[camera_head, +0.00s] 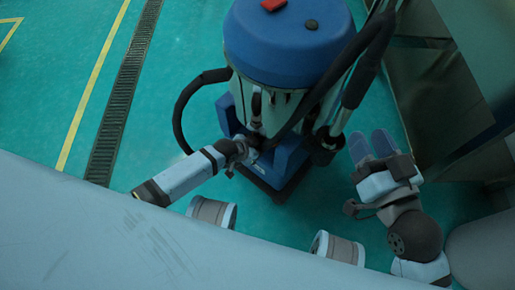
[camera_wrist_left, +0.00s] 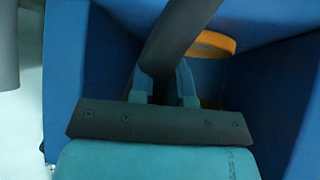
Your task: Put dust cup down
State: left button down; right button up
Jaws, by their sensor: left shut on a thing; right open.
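A vacuum machine (camera_head: 285,75) with a blue lid stands on the floor at the top middle of the head view. Its blue lower part (camera_head: 291,157) is low at the front. My left gripper (camera_head: 252,152) reaches that front. In the left wrist view its fingers (camera_wrist_left: 163,82) are shut on a dark bar (camera_wrist_left: 178,38), between blue walls (camera_wrist_left: 108,45). I cannot tell the dust cup apart clearly; the bar may be its handle. An orange ring (camera_wrist_left: 213,41) shows behind the bar. My right gripper (camera_head: 371,145) is open and empty, right of the machine.
A dark hose (camera_head: 183,112) loops out at the machine's left, and thicker hoses (camera_head: 350,75) run down its right. A metal cabinet (camera_head: 440,100) stands at the right. The green floor (camera_head: 50,100) at left is clear, with a grating (camera_head: 118,100) and yellow line.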

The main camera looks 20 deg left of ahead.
pick_arm(q)
jog(key=c, duration=1.1)
grip_release()
jog(key=shift+r, duration=0.15)
jog(key=p+v, duration=0.5)
jog(key=v, duration=0.7)
pick_arm(e)
jog(key=r, duration=0.2)
jog(key=r+t, duration=0.1)
jog(key=r, duration=0.1)
jog(key=d+r+t, duration=0.1)
jog(key=r, duration=0.1)
jog(key=shift+s+m, duration=0.15)
jog(key=shift+m, duration=0.15)
pick_arm(q)
jog(key=shift+s, duration=0.1)
pick_arm(e)
jog(key=shift+a+f, duration=0.1)
